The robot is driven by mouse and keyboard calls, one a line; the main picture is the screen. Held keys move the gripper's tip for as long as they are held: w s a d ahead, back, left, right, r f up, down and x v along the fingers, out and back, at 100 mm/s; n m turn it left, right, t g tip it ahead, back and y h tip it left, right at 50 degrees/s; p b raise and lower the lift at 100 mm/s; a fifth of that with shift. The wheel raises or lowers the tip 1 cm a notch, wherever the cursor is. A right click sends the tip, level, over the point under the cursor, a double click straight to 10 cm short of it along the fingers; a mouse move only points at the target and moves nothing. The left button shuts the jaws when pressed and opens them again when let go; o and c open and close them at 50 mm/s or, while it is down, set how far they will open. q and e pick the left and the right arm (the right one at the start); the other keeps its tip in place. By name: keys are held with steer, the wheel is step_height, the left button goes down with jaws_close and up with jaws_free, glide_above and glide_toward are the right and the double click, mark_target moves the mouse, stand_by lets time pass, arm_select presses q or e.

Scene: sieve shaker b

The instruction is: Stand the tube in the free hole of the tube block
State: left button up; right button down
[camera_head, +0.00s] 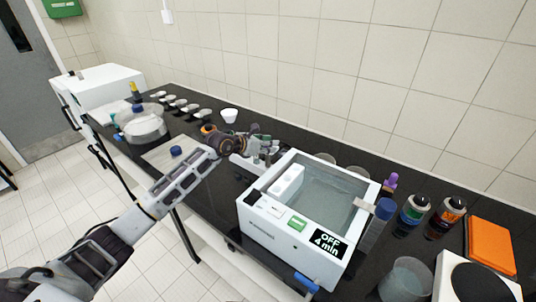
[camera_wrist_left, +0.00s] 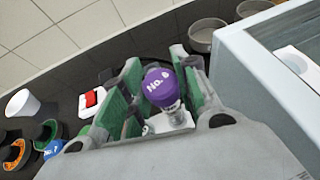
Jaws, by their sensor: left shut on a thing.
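My left gripper (camera_head: 262,150) reaches over the black bench, just left of the white water bath. In the left wrist view its green-padded fingers (camera_wrist_left: 165,95) are closed around a tube with a purple cap (camera_wrist_left: 158,87). The cap carries white lettering that starts "No."; the tube's lower part is largely hidden. A low white block (camera_head: 247,166), which looks like the tube block, sits under the gripper in the head view. Its holes are hidden by the hand, and I cannot tell whether the tube touches it. My right gripper is not in view.
The white water bath (camera_head: 258,222), reading "OFF 4 min", stands close right of the gripper. A white cup (camera_head: 229,115) and several small dishes lie behind and left. Bottles (camera_head: 413,210) and an orange box (camera_head: 490,246) stand at right. A pale mat (camera_head: 165,154) lies left.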

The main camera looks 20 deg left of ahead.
mark_target(268, 155)
arm_select(q)
steer(key=shift+f, duration=0.4)
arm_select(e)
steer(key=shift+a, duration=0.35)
arm_select(q)
steer(key=shift+f, duration=0.1)
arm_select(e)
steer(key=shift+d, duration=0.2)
arm_select(q)
steer(key=shift+f, duration=0.3)
steer(key=shift+f+p, duration=0.3)
steer(key=shift+f, duration=1.2)
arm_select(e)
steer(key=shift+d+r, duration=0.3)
arm_select(q)
steer(key=shift+f, duration=0.1)
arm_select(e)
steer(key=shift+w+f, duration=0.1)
arm_select(q)
steer(key=o, duration=0.7)
steer(key=shift+o, duration=0.2)
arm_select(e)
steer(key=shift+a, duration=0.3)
